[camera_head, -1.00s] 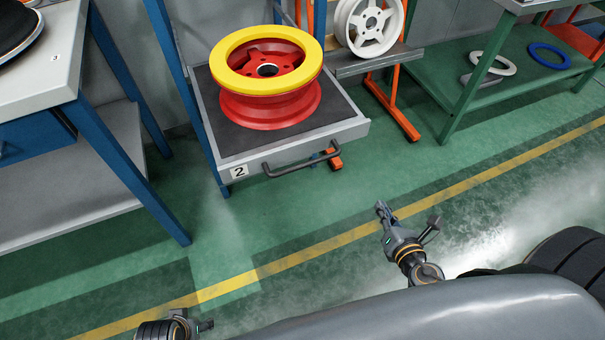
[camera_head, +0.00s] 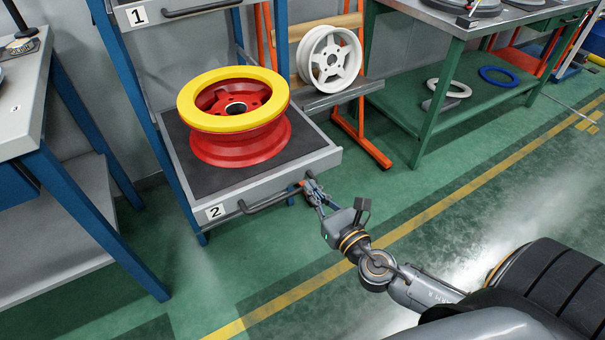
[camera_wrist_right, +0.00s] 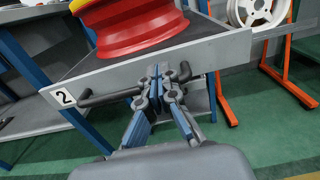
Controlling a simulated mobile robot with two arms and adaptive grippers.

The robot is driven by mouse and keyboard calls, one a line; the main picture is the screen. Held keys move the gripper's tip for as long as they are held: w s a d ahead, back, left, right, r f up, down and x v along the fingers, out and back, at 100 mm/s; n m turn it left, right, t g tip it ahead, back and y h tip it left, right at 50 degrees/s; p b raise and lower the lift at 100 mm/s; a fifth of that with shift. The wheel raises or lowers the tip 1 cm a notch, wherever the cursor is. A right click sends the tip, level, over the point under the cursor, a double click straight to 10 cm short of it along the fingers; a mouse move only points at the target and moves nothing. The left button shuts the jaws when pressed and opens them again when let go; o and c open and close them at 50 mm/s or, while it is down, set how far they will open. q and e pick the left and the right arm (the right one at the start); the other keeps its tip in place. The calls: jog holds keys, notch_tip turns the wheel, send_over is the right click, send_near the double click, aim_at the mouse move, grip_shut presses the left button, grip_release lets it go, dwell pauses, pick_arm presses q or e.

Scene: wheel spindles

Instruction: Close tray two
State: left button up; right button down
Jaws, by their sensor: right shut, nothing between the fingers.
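Tray two (camera_head: 325,156) is pulled out of its blue-posted rack, with a "2" label and a dark bar handle (camera_head: 258,205) on its front. A red wheel rim with a yellow ring (camera_head: 240,145) sits on it. My right gripper (camera_head: 309,181) is shut and empty, at the right end of the handle. In the right wrist view the gripper fingers (camera_wrist_right: 159,75) overlap the tray front (camera_wrist_right: 215,48), hiding part of the handle (camera_wrist_right: 110,97); I cannot tell whether they touch it. My left gripper is out of view.
Tray one (camera_head: 190,8) is above. A white wheel (camera_head: 328,58) stands on an orange-legged stand at right. A green bench (camera_head: 425,95) holds rings on its lower shelf. A grey table (camera_head: 22,120) stands at left. The floor before the tray is clear.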

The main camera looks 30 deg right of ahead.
aim_at(296, 170)
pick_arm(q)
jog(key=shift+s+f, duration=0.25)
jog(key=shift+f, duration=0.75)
pick_arm(e)
jog(key=shift+w+a, duration=0.1)
jog(key=shift+w, duration=2.35)
